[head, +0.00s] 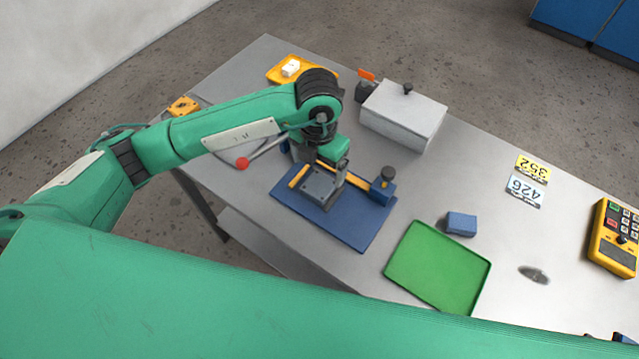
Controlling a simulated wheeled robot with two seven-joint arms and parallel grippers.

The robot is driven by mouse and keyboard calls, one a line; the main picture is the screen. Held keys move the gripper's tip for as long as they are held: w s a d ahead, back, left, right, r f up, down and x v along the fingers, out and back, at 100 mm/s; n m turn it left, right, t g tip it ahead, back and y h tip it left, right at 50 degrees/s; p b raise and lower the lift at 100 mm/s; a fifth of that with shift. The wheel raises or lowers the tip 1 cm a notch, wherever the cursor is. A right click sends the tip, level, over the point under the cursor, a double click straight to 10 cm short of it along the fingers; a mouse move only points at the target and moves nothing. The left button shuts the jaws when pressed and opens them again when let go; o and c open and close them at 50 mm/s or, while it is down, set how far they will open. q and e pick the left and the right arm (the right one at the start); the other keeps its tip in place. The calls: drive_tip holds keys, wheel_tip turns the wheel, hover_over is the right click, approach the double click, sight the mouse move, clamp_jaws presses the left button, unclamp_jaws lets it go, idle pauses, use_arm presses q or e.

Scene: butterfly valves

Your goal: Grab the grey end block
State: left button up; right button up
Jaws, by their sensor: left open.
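The gripper and wrist hide the middle of the rail and part of the plate. A blue block with a black knob (383,188) stands at the rail's right end.
A grey lidded box (402,115) stands behind the plate. A green tray (438,266) and a small blue block (461,223) lie to the right. A red-tipped lever (243,163) is at the left. A yellow control box (615,238) sits far right.

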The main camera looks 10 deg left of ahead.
sight(317, 187)
use_arm(q)
wheel_tip(317, 187, down, 3)
drive_tip(key=shift+r, duration=0.1)
drive_tip(key=shift+f+p, duration=0.2)
drive_tip(key=shift+p, duration=0.25)
wheel_tip(317, 187, down, 4)
drive_tip(key=shift+a+f+p, duration=0.1)
drive_tip(key=shift+a+p, duration=0.05)
drive_tip(key=shift+p, duration=0.85)
drive_tip(key=shift+f, duration=0.3)
drive_tip(key=c, duration=1.3)
